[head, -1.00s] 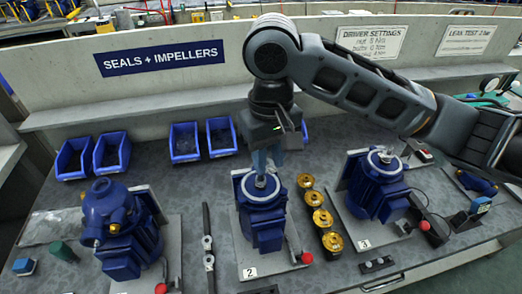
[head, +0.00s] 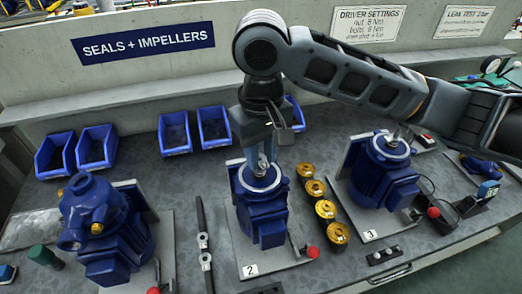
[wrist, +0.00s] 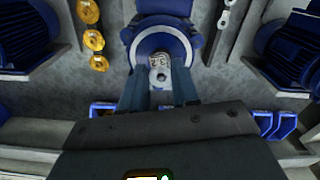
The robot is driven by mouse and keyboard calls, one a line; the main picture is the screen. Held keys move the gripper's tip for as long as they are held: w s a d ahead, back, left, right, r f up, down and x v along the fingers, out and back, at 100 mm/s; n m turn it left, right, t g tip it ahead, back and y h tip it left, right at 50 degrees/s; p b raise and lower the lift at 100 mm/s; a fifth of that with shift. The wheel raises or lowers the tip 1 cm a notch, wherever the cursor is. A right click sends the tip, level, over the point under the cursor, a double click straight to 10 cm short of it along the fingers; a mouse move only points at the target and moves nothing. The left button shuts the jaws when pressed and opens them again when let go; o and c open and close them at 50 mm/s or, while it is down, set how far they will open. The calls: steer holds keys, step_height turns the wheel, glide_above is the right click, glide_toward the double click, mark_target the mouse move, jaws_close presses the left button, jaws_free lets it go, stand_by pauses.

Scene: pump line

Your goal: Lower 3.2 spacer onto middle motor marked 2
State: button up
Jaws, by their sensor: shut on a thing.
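The middle motor (head: 266,222) is blue and stands upright on a grey plate with a label reading 2 (head: 250,270). A pale ring surrounds its top face; this ring also shows in the wrist view (wrist: 188,46). My gripper (head: 263,168) points down over the middle of that top.
Motor 3 (head: 384,178) stands to the right and a motor with a blue housing (head: 95,215) to the left. Several brass impellers (head: 325,209) line the right side of the middle plate. A red-knobbed lever (head: 312,252) is at its front right. Blue bins (head: 174,132) stand behind.

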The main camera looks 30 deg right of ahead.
steer(key=shift+f, duration=0.75)
steer(key=shift+s+r+p, duration=0.1)
steer(key=shift+p, duration=0.45)
stand_by(0.5)
steer(key=shift+f, duration=0.2)
stand_by(0.6)
steer(key=o, duration=1.8)
steer(key=shift+o, duration=0.2)
step_height(320, 180, up, 5)
steer(key=p, duration=0.4)
steer(key=shift+f, duration=0.2)
steer(key=shift+r, duration=2.25)
